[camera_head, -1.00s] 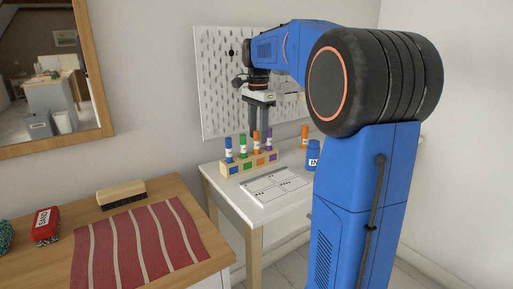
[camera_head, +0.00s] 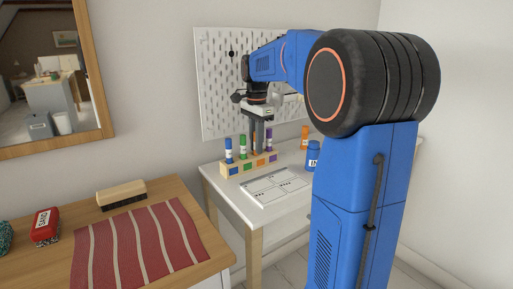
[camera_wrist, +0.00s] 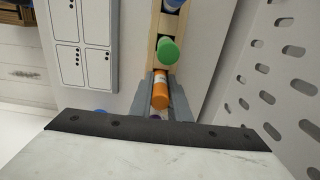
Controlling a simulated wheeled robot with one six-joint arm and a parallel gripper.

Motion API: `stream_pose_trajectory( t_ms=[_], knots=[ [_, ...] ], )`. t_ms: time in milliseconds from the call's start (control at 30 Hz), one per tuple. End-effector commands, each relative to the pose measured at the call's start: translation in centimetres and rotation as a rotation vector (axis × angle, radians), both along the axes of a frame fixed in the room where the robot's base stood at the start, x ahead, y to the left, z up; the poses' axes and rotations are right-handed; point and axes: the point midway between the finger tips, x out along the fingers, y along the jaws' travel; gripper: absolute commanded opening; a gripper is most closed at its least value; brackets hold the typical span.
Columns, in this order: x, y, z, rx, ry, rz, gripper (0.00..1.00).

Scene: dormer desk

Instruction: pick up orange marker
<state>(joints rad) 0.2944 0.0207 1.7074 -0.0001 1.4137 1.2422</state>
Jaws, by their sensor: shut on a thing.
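The orange marker (camera_wrist: 161,92) stands in a wooden rack (camera_head: 227,172) on the white table. It is between a blue marker (camera_head: 229,150) and green marker (camera_head: 243,147) on the left and a purple marker (camera_head: 269,139) on the right. My gripper (camera_head: 258,148) reaches down from above and is shut on the orange marker. In the wrist view its two grey fingers (camera_wrist: 162,82) lie along both sides of the marker. In the head view the fingers hide most of it. Its lower end is hidden, and I see no clear lift from the rack.
The green cap (camera_wrist: 168,50) is close to my fingers. A blue ink bottle (camera_head: 313,158) and an orange item (camera_head: 304,136) stand to the right. A sheet with boxes (camera_head: 275,187) lies in front. A white pegboard (camera_head: 215,80) is behind.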

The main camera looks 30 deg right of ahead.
Motion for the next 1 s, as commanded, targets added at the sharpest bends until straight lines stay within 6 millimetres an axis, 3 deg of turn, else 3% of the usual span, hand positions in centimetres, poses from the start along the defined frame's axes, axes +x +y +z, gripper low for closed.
stream_pose_trajectory(
  t_ms=[233, 700, 1000],
  knots=[
    [0.0, 0.0, 1.3, -0.001, -0.002, 0.0, 0.0],
    [0.1, 0.0, 8.9, 0.0, -0.001, 0.0, 0.0],
    [0.0, 0.0, 10.0, 0.0, 0.0, 0.0, 0.0]
  ],
)
